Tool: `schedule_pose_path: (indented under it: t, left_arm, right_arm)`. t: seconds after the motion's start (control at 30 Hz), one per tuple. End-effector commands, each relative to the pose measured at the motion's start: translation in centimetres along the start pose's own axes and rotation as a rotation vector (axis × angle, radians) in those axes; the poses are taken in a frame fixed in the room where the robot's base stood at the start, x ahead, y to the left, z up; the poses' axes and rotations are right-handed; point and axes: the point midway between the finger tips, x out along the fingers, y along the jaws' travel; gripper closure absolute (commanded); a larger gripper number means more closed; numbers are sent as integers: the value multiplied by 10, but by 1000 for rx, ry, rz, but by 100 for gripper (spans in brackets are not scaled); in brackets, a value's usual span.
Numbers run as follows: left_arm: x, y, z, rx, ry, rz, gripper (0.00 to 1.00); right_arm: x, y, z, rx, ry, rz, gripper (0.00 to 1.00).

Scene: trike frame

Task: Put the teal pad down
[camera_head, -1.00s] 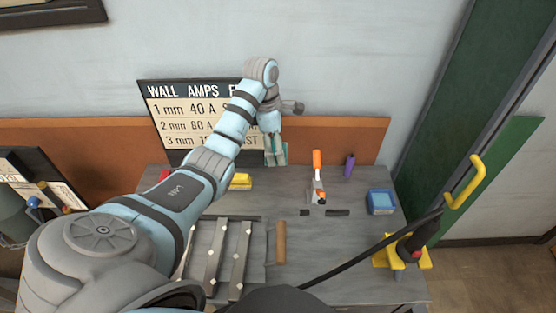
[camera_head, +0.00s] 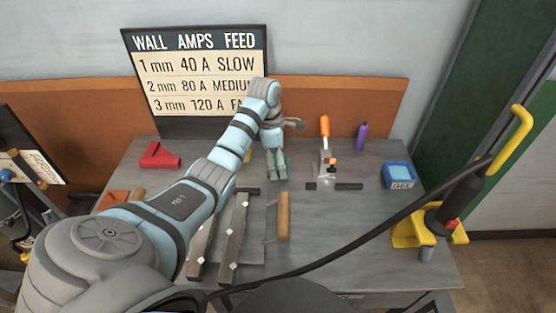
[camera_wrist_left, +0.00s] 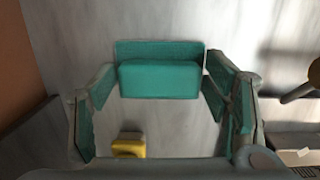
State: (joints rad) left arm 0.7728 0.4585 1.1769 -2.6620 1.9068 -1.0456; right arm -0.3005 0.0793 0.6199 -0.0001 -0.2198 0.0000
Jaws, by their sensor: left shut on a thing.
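My left gripper (camera_head: 277,166) points down over the back middle of the grey table, its fingertips at or just above the top. In the left wrist view, the teal pad (camera_wrist_left: 160,78) is a flat teal block between the fingertips, and the gripper is shut on it. The fingers also have teal inner faces. In the head view the pad cannot be told apart from the fingers, and I cannot tell whether it touches the table. My right gripper is not in view.
The grey table (camera_head: 330,235) holds an orange-handled tool (camera_head: 325,128), a purple bottle (camera_head: 362,136), a blue box (camera_head: 398,176) and a red piece (camera_head: 159,157). A yellow block (camera_wrist_left: 128,148) lies near the gripper. A black cable crosses the front right.

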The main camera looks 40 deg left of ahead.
Motion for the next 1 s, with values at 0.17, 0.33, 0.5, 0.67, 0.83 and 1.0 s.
schedule_pose_path:
  t: [0.17, 0.33, 0.5, 0.67, 0.83, 1.0]
  left_arm:
    - [2, 0, 0, 0, 0, -1, 15]
    - [2, 0, 0, 0, 0, 0, 10]
    - [2, 0, 0, 0, 0, 0, 10]
    - [-16, 1, 0, 0, -1, 2, 10]
    - [-70, 1, 1, -1, 0, 2, 10]
    - [-110, 0, 1, -1, 1, 1, 10]
  right_arm:
    - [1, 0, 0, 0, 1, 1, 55]
    - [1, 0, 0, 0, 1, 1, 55]
    - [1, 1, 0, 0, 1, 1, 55]
    - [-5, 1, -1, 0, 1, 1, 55]
    - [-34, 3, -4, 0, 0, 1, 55]
    - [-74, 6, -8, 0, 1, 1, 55]
